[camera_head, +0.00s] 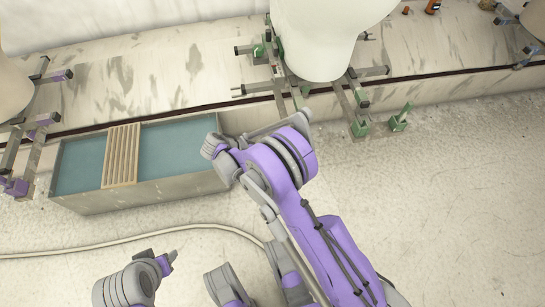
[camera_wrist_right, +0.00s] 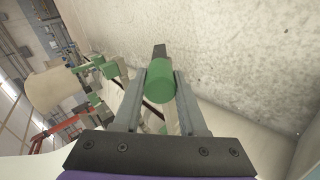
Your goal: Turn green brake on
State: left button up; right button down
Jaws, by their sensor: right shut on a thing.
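A green cylindrical handle (camera_wrist_right: 159,88) sits between the two grey fingers of my right gripper (camera_wrist_right: 161,78) in the right wrist view. The gripper is shut on it. A dark bar shows just beyond the handle.
A trough of blue-green liquid (camera_head: 178,148) with a slatted wooden rack (camera_head: 122,156) stands left of my right wrist. Purple fittings (camera_head: 18,187) stand farther left. A hose (camera_head: 135,240) crosses the pale floor. Floor at the right is clear.

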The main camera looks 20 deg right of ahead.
dwell(0.3)
jog(key=shift+c, duration=2.3)
grip_release()
jog(key=shift+a, duration=0.1)
jog(key=p+v, duration=0.2)
jog(key=v, duration=0.8)
jog(key=shift+a+r+p, duration=0.2)
jog(key=shift+p, duration=0.1)
jog(key=shift+w, duration=0.1)
